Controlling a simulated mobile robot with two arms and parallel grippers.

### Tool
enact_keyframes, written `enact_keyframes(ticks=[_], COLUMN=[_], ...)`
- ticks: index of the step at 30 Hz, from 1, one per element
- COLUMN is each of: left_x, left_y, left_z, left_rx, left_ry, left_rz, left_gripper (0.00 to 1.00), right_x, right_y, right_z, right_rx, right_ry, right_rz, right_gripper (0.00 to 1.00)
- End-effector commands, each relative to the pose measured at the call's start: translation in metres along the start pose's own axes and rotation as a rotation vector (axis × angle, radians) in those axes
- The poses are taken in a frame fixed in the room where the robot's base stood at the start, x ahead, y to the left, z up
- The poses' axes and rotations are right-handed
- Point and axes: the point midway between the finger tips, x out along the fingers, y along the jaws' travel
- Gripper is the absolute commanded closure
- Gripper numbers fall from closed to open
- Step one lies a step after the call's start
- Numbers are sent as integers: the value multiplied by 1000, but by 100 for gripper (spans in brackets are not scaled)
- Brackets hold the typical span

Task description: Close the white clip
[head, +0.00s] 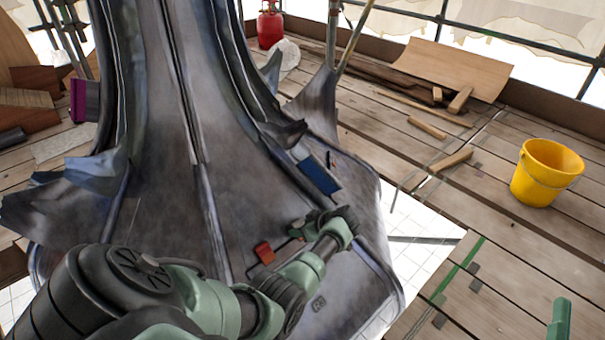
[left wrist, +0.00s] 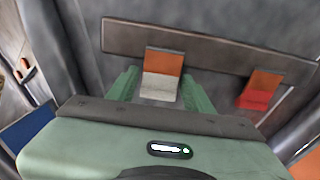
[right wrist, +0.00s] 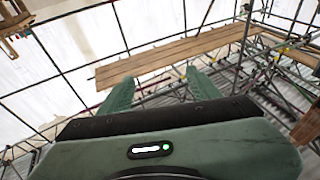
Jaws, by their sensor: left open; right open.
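In the left wrist view the white clip (left wrist: 158,88) is a pale plate below a copper-orange strip, in front of a dark bar (left wrist: 210,45). My left gripper (left wrist: 160,77) is open, with one green finger on each side of the clip. I cannot tell whether the fingers touch it. A similar clip with a red plate (left wrist: 253,99) is to its right; a red piece also shows in the head view (head: 264,252). In the head view my left wrist covers the white clip. My right gripper (right wrist: 158,80) is open and empty, facing scaffolding.
The grey metal spire skirt (head: 165,200) fills the middle of the head view. A blue patch (head: 318,175) lies on it, near my left wrist. A yellow bucket (head: 546,172) and wood offcuts (head: 452,158) are on the plank deck. There is an open gap beside the skirt's right edge.

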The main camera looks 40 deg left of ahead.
Motion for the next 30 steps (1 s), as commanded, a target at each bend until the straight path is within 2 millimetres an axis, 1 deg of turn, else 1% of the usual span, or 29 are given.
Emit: enact_keyframes(ticks=[5, 8, 9, 11, 15, 17, 20, 23, 26, 30], left_x=[0, 0, 0, 0, 0, 0, 0, 2, 3, 4], left_y=[0, 0, 0, 0, 0, 0, 0, -1, -1, -1], left_z=[0, 0, 0, 0, -1, -3, -6, -8, -10, -11], left_rx=[0, 0, 0, 0, 0, 0, -3, -4, -4, -4], left_ry=[0, 0, 0, 0, -1, -4, -13, -23, -34, -51], left_rz=[0, 0, 0, 0, -1, -2, -5, -7, -8, -7], left_gripper=[49, 74, 85, 100, 100, 100, 100, 100, 100, 100], right_x=[0, 0, 0, 0, 0, -1, -5, -14, -28, -54], right_y=[0, 0, 0, 0, 0, 2, 4, 8, 12, 17], right_z=[0, 0, 0, 0, 1, 10, 31, 56, 80, 109], right_rx=[0, 0, 0, 0, 0, -1, -4, -7, -10, -11], right_ry=[0, -1, -1, -1, -15, -66, -184, -324, -465, -661], right_rz=[0, 0, 0, 0, 1, 3, 10, 18, 27, 39], right_gripper=[37, 37, 37, 37, 37, 37, 37, 37, 37, 37])
